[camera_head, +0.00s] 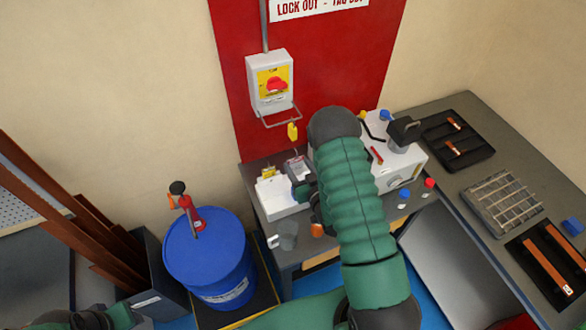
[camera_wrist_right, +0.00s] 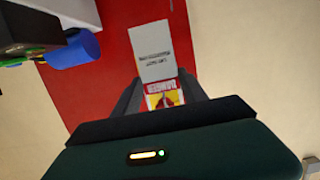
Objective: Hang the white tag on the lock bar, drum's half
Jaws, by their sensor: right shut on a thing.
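The lock bar (camera_head: 278,119) is a thin metal loop under the grey switch box with a red knob on yellow. A yellow padlock (camera_head: 292,131) hangs at its right end, and the left half toward the blue drum (camera_head: 209,258) looks bare. My right gripper (camera_head: 298,176) is below the bar, over the bench, shut on the white tag (camera_wrist_right: 156,58). In the right wrist view the tag sticks out between the fingers, with a red and yellow printed part near them. My left arm shows only partly at the bottom left; its fingers cannot be made out.
A white tray (camera_head: 279,210) with small yellow items lies under my right gripper. A grey cup (camera_head: 287,236) stands in front of it. The white bender (camera_head: 404,168) is just right, partly behind my right arm. A red tool (camera_head: 188,216) stands on the drum.

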